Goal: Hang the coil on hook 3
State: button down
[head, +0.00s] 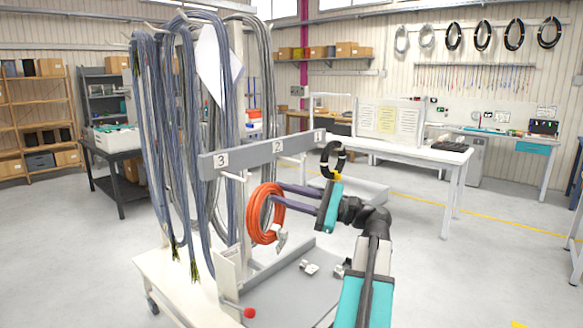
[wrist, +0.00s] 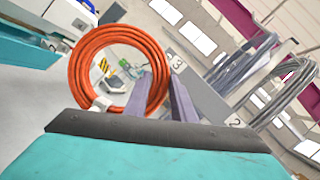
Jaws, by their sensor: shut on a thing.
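The orange coil (head: 252,216) is held upright in front of the grey hook bar (head: 262,150), slightly below it. A light grey plug (head: 281,239) hangs at its lower right. My gripper (head: 275,192) is shut on the coil's right side; in the wrist view the coil (wrist: 79,72) is at the ends of the fingers (wrist: 161,88). Label 3 (head: 222,160) is on the bar's left end, with a pale hook (head: 233,177) below it, left of the coil and apart from it. In the wrist view, label 3 (wrist: 176,62) shows just right of the coil.
Labels 2 (head: 278,146) and 1 (head: 319,136) are farther right on the bar. A black ring-shaped coil (head: 325,154) is near label 1. Long grey-blue cable bundles (head: 156,130) hang at left. Small metal pieces (head: 309,268) lie on the grey base. A white table (head: 400,150) stands behind.

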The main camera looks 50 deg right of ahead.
jog(key=shift+t+y, duration=0.3)
jog(key=shift+t, duration=0.3)
jog(key=r, duration=0.3)
jog(key=s+d+r+p, duration=0.1)
jog(key=shift+r, duration=0.35)
jog(key=shift+w+d, duration=0.1)
jog(key=shift+w, duration=0.05)
jog(key=w+f+b, duration=0.2)
jog(key=w+b, duration=0.2)
jog(key=w, duration=0.8)
jog(key=shift+w+d+f, duration=0.2)
jog(key=shift+d+f, duration=0.2)
dwell(0.9)
dwell(0.3)
jog(key=c, duration=0.8)
grip_release()
jog(key=shift+o, duration=0.2)
